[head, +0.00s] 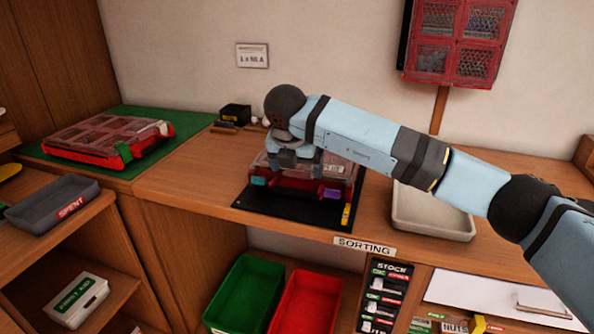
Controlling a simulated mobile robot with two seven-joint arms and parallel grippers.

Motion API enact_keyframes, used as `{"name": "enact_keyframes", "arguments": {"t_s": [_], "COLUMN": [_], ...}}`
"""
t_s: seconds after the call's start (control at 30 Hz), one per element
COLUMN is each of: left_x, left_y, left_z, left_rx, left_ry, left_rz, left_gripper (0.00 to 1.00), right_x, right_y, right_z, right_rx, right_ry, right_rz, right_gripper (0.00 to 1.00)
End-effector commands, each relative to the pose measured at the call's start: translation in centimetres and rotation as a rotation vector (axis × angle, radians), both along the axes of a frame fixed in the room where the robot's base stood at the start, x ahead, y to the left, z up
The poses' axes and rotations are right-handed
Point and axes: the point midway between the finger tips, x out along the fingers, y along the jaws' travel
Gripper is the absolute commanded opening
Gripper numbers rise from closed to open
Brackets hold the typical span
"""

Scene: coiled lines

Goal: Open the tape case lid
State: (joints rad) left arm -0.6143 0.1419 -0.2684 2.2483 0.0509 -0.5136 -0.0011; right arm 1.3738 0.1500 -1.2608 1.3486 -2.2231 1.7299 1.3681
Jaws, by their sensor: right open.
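A red case (290,185) with a clear lid sits on a black mat (292,208) on the wooden bench. Its front has a teal latch at the left and a purple latch at the right. The lid looks shut, though my arm hides much of its top. My right gripper (293,160) points down over the front left of this case, open. I cannot tell whether its fingers touch the lid. A second red case (95,139) with green latches lies on a green mat (172,124) at the left. I see no label naming the tape case. My left gripper is out of view.
A grey tray (433,214) stands right of the black mat. A small black box (236,112) is behind at the left. Green (242,290) and red bins (306,300) sit below the bench edge. A red compartment case (460,40) hangs on the wall.

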Motion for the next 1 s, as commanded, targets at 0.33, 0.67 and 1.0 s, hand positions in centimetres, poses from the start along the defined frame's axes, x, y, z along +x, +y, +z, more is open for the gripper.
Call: {"name": "enact_keyframes", "arguments": {"t_s": [0.33,0.67,1.0], "left_x": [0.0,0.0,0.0], "left_y": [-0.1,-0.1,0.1], "left_z": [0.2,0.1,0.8], "left_rx": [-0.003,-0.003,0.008], "left_ry": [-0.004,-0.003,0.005], "left_rz": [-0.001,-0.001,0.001], "left_gripper": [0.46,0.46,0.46], "right_x": [0.5,0.5,1.4], "right_y": [-0.1,-0.1,-0.1], "right_z": [-1.3,-1.3,0.7], "right_rx": [0.000,0.001,0.013], "right_ry": [-0.001,0.000,0.037], "right_rz": [0.001,0.001,-0.001], "right_gripper": [0.89,0.41,0.34]}}
